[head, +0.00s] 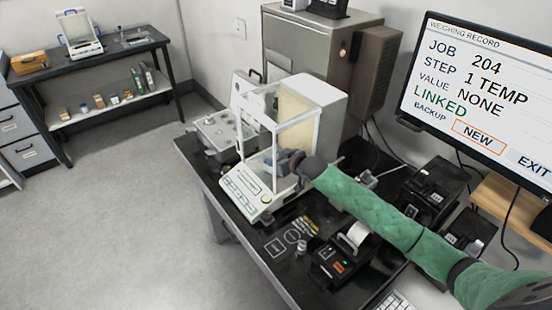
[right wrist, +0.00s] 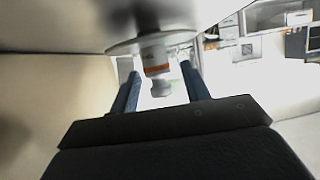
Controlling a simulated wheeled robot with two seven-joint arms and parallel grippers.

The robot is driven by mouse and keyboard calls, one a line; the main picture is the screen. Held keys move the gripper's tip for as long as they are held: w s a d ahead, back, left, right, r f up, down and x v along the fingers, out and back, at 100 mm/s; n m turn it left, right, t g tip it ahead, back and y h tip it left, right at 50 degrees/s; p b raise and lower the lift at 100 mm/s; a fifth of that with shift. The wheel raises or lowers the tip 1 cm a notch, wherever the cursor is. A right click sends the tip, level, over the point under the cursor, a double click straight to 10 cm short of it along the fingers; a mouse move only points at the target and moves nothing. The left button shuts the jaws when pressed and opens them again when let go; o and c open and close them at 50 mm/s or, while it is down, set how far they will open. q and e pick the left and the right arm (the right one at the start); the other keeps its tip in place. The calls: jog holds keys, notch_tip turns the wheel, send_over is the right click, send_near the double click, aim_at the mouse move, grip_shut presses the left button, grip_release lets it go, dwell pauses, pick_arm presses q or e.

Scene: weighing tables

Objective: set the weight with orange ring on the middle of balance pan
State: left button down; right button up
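The balance (head: 262,190) stands on the black table, with a glass draft shield and a keypad at its front. My right gripper (head: 290,162) reaches into its chamber from the right; the arm and glass partly hide it. In the right wrist view, which looks upside down, the weight with orange ring (right wrist: 157,70) appears to stand with its base against the round balance pan (right wrist: 122,46). The right gripper (right wrist: 160,82) is open, with one finger on each side of the weight and visible gaps beside it. My left gripper is not in view.
A small metal weight (head: 301,248) stands on the table in front of the balance. A printer (head: 345,250) is right of it, below my right arm. A monitor (head: 480,85) reads VALUE NONE. A side table (head: 100,105) stands far left, with clear floor between.

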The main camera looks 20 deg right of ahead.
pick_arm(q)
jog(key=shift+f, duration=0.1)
pick_arm(e)
jog(key=shift+s+r, duration=0.1)
jog(key=b+v, duration=0.3)
jog(key=v, duration=0.7)
jog(key=shift+s+d+b, duration=0.2)
jog(key=shift+s+b, duration=0.05)
jog(key=shift+b, duration=0.05)
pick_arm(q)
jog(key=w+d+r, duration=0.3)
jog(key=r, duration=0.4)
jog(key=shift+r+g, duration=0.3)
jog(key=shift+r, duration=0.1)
pick_arm(e)
jog(key=shift+s+d+r, duration=0.25)
jog(key=shift+s+r, duration=0.05)
jog(key=shift+s, duration=0.2)
